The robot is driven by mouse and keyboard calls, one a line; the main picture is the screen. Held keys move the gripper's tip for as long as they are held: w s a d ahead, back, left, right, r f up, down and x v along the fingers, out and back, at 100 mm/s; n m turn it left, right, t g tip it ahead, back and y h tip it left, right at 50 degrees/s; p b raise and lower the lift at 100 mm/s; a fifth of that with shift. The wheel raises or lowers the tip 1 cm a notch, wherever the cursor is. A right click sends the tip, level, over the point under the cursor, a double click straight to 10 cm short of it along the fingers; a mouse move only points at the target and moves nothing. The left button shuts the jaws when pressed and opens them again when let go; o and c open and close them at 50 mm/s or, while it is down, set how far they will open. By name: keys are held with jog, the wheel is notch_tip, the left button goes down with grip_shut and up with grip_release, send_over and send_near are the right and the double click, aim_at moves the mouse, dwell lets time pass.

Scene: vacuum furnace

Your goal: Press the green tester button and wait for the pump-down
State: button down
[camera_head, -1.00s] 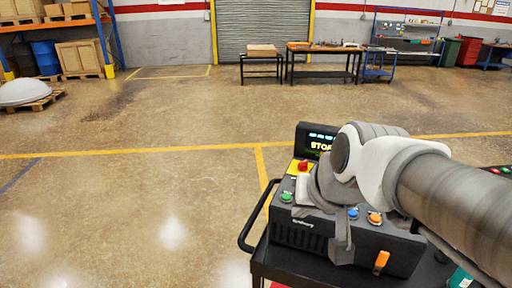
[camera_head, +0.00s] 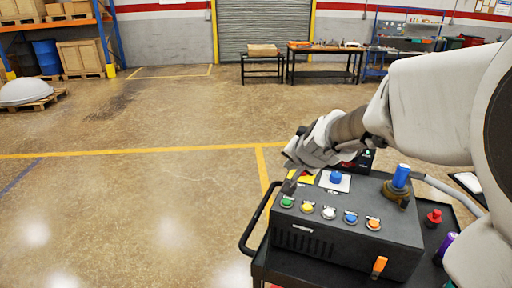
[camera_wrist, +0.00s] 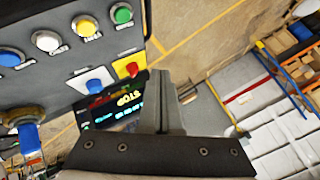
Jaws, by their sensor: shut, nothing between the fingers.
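The tester is a dark box (camera_head: 300,240) on a black cart. The green button (camera_head: 287,201) is at the left end of the button row on its sloped top. It also shows at the top of the wrist view (camera_wrist: 122,14). My gripper (camera_head: 289,186) is shut and empty, its fingers pointing down close to the green button; I cannot tell whether they touch. In the wrist view my fingers (camera_wrist: 165,80) stand beside the panel edge, apart from the green button in the picture. The lit display (camera_wrist: 118,103) shows yellow and cyan text; my gripper mostly hides it in the head view.
Yellow (camera_head: 307,207), white (camera_head: 328,212), blue (camera_head: 350,217) and orange (camera_head: 373,223) buttons continue the row. A red knob on a yellow plate (camera_wrist: 131,69) is near my fingers. Floor to the left is clear.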

aim_at(287, 204)
notch_tip(287, 204, down, 9)
jog(key=b, duration=0.8)
jog(key=shift+r, duration=0.1)
dwell(1.8)
jog(key=shift+f+b, duration=0.45)
jog(key=shift+b, duration=0.2)
jog(key=shift+f+b, duration=0.4)
dwell(0.6)
jog(key=shift+r+p, duration=0.7)
jog(key=shift+r, duration=0.1)
